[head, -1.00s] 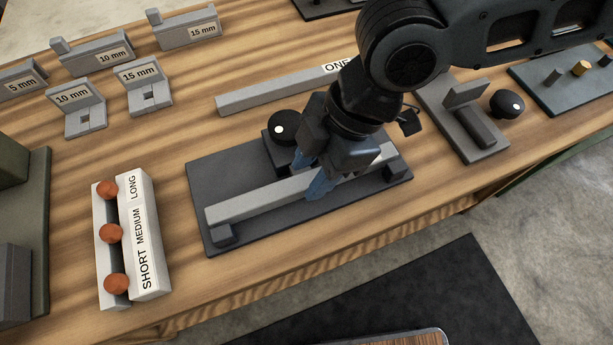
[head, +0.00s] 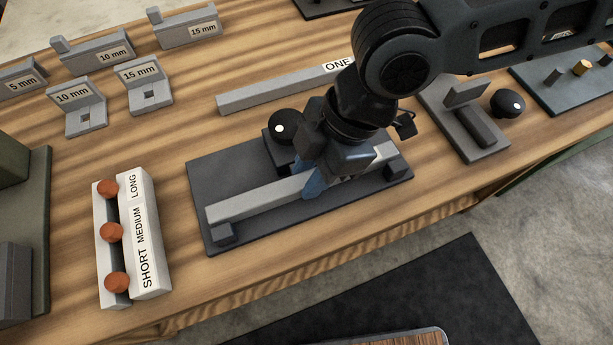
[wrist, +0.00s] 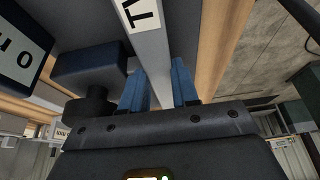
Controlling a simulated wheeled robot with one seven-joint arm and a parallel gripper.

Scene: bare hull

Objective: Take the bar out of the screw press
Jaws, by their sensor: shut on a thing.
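The light grey bar (head: 245,203) lies lengthwise over the dark plate of the screw press (head: 208,172), above small end blocks (head: 224,234). The press's round black knob (head: 285,126) stands behind the bar. My gripper (head: 307,178) is shut on the bar near its middle, blue fingers on either side, and hides that part in the head view. In the wrist view the bar (wrist: 151,48), with a partly visible white label, runs between the fingers (wrist: 159,82). Whether the bar touches the end blocks is hard to tell.
Another grey bar marked ONE (head: 270,92) lies behind the press. Labelled grey gauges (head: 143,80) stand at back left. A fixture with a black knob (head: 508,104) is at right. The bench front edge is close.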

